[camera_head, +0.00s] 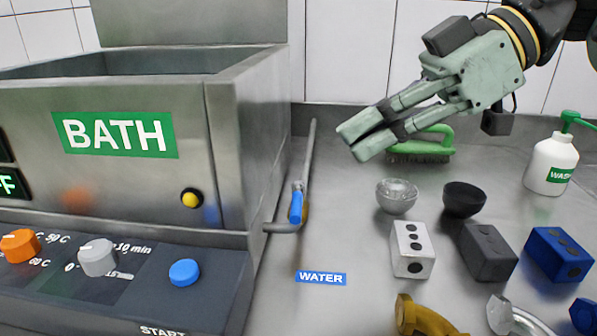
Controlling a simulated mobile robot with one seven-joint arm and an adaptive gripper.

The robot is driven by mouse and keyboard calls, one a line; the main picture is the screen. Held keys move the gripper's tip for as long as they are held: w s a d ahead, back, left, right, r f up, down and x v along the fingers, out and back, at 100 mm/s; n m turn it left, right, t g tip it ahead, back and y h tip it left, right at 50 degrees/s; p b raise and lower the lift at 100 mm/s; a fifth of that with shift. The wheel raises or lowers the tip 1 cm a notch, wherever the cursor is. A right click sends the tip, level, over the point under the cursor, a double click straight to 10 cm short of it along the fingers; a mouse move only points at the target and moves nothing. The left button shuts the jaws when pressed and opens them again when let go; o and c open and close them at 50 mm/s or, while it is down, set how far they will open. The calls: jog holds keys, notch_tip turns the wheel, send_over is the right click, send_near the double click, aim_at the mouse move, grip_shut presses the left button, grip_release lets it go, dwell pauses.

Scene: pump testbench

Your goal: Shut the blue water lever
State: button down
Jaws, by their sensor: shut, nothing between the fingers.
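The blue water lever (296,205) sits on a thin metal pipe (308,150) beside the right wall of the steel bath. The lever looks roughly in line with the pipe. A blue WATER label (321,278) lies on the bench in front of it. My gripper (362,140) is shut and empty. It is above the bench to the upper right of the lever, pointing left and down, and it is apart from the lever.
The BATH tank (225,150) and its control panel (120,285) fill the left side. A green brush (420,150), clear and black bowls (463,199), several blocks (412,248), brass and metal fittings (425,318) and a wash bottle (551,165) stand right. Bench around the label is clear.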

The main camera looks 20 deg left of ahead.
aim_at(297, 201)
jog(key=shift+s, duration=0.15)
jog(key=b+x, duration=0.1)
jog(key=x, duration=0.9)
jog(key=shift+d+r+p, duration=0.1)
jog(key=shift+p, duration=0.3)
